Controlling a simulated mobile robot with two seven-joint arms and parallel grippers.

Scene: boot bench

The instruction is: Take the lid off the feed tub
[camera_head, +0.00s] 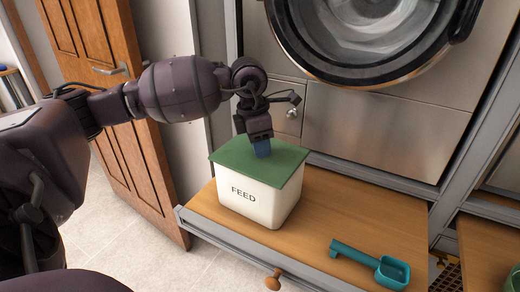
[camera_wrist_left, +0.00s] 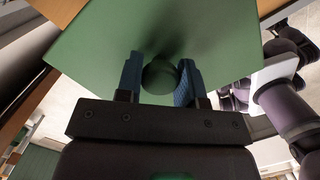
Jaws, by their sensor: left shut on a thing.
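The feed tub (camera_head: 256,204) is a cream box marked FEED, standing upright on the wooden bench top. Its flat green lid (camera_head: 285,160) lies across the top of the tub and also fills much of the left wrist view (camera_wrist_left: 205,35). A round green knob (camera_wrist_left: 160,75) rises from the lid's middle. My left gripper (camera_head: 262,149) points down at the lid from above. In the left wrist view its blue-padded fingers (camera_wrist_left: 160,80) stand on both sides of the knob, shut on it. My right gripper is not in view.
A teal scoop (camera_head: 372,264) lies on the bench top (camera_head: 330,215) to the right of the tub. A steel machine with a round door (camera_head: 365,40) stands behind. A wooden door (camera_head: 105,90) is at the left. The bench between tub and scoop is clear.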

